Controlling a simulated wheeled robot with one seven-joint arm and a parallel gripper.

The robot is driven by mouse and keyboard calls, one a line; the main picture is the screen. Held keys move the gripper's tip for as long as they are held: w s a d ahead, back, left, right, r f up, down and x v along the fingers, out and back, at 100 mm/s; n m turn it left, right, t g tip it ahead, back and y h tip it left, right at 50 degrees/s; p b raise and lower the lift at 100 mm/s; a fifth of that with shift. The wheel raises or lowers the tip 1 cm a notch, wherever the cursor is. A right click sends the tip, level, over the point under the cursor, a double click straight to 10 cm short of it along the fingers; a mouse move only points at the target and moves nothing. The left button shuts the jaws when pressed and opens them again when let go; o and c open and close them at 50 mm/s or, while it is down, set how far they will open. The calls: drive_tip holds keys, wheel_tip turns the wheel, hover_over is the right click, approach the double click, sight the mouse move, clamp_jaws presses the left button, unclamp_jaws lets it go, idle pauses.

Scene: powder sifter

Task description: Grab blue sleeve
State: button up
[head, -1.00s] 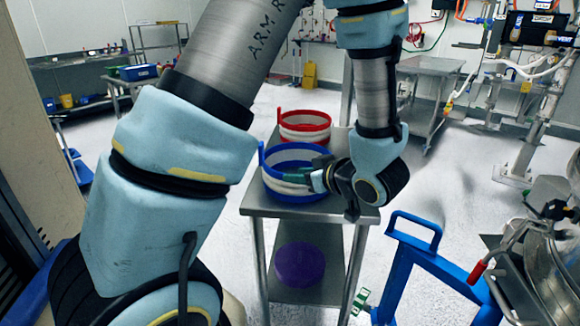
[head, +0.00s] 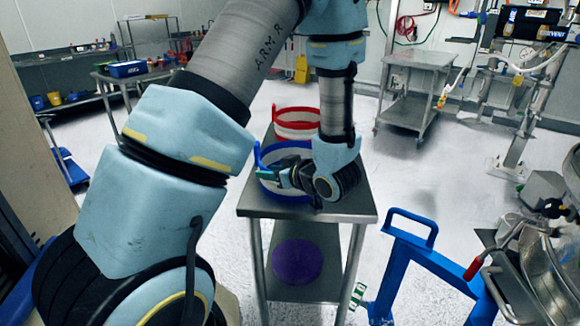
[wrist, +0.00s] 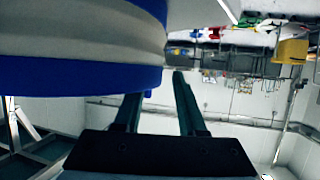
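The blue sleeve (head: 268,190) is a round ring with a blue rim, a pale band and an upright blue tab at its left. It stands on the steel table; my gripper hides part of it. In the wrist view the sleeve (wrist: 75,75) fills the upper left, its blue band close to the fingers. My gripper (head: 266,173) is over the sleeve's left part, near the tab. In the wrist view my gripper (wrist: 157,98) has its fingers apart, with a small blue piece showing between or behind them. I cannot tell whether they touch it.
A red sleeve (head: 297,112) stands behind the blue one on the steel table (head: 340,206). A purple disc (head: 297,262) lies on the lower shelf. A blue frame (head: 410,262) and steel equipment (head: 545,262) stand at the right. Open floor lies between the tables.

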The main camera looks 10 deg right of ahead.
drive_tip(key=shift+x, duration=1.15)
clamp_jaws()
idle(0.5)
